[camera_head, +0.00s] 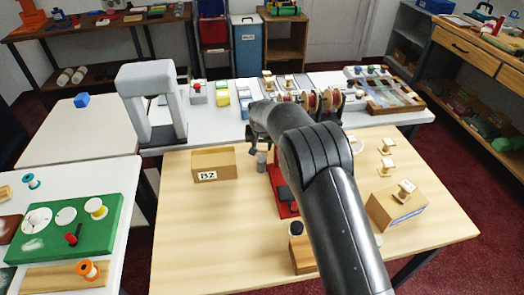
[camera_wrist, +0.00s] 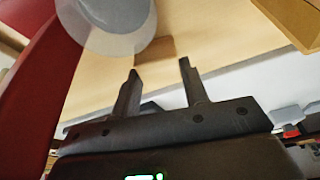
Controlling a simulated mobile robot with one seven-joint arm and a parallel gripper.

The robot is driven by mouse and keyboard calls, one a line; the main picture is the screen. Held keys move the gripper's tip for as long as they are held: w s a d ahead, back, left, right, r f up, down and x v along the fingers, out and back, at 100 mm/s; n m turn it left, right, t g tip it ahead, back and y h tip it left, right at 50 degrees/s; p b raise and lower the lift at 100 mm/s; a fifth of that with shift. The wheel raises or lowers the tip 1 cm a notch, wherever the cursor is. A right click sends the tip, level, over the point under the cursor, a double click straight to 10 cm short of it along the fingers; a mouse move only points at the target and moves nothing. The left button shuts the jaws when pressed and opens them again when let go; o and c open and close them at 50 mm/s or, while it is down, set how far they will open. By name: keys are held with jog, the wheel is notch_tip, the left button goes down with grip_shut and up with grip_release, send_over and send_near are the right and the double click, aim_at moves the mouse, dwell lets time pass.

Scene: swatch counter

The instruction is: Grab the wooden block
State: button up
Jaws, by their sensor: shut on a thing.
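My gripper (camera_head: 262,142) is over the back middle of the light wood table, partly hidden by my own arm in the head view. In the wrist view my gripper (camera_wrist: 158,66) has its two fingers apart, and a small brown wooden block (camera_wrist: 155,48) shows between and just past the fingertips. It is shut on this block, though the contact is hard to see. I cannot make out the block in the head view. A grey cylinder (camera_head: 261,160) stands just below the gripper; a large pale round shape (camera_wrist: 105,22) is close to the fingers in the wrist view.
A wooden box marked B2 (camera_head: 213,164) stands to the left. A red stand (camera_head: 283,190) is close on the right, partly behind my arm. The table's front left is clear.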

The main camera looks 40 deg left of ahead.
jog(key=shift+c, duration=1.4)
jog(key=shift+r, duration=0.15)
